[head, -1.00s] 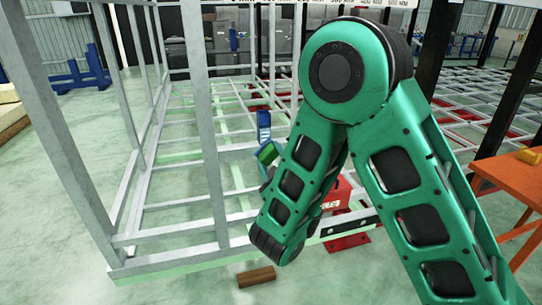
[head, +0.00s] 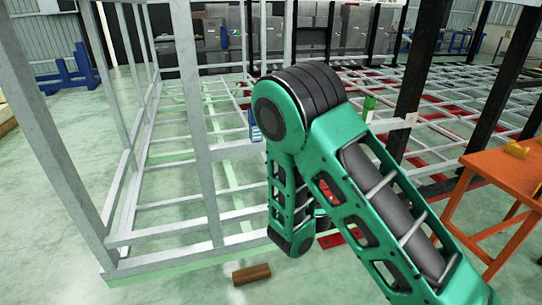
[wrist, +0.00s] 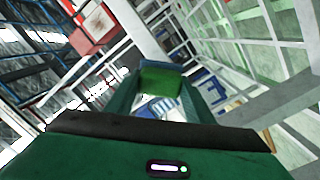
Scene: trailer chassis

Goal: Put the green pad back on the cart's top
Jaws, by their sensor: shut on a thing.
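In the wrist view, my gripper (wrist: 159,88) has its fingers shut on the green pad (wrist: 161,78), a small green block with a blue-grey upper edge. The pad is held in the air, with floor and framework beyond it. In the head view, my bent green arm hides most of the gripper, and I cannot make out the pad for certain. An orange-topped table (head: 508,172) stands at the right in the head view. I cannot tell whether this is the cart.
Grey metal framework (head: 205,140) with upright posts fills the left and middle. A brown block (head: 251,274) lies on the floor in front. A small green and white object (head: 369,106) shows beyond my arm. A red box (wrist: 95,32) shows in the wrist view.

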